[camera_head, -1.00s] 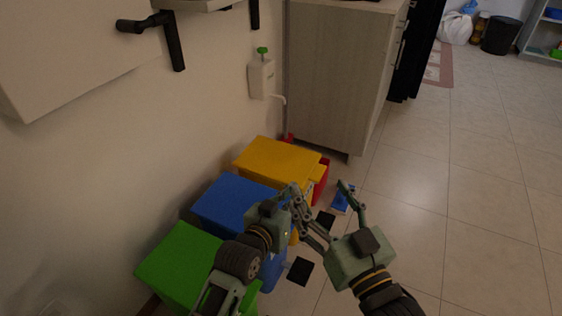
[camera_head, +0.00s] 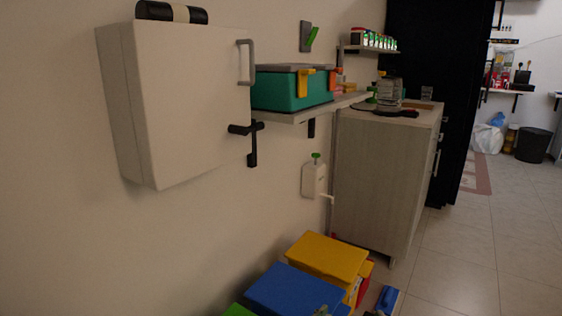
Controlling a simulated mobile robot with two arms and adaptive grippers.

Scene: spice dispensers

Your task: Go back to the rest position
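Only a small grey-green piece of my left gripper (camera_head: 322,311) shows at the bottom edge, in front of the blue bin. A tiny green tip, probably of my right gripper (camera_head: 371,313), shows at the bottom edge beside it. The rest of both grippers and both arms is cut off below the picture. I cannot tell whether either one is open or shut, or holds anything.
A blue bin (camera_head: 296,290) and a yellow bin (camera_head: 328,256) stand on the floor by the wall. A white cabinet (camera_head: 185,100) and a shelf with a teal box (camera_head: 290,92) hang above. A wooden counter (camera_head: 380,185) stands beyond. The tiled floor at right is clear.

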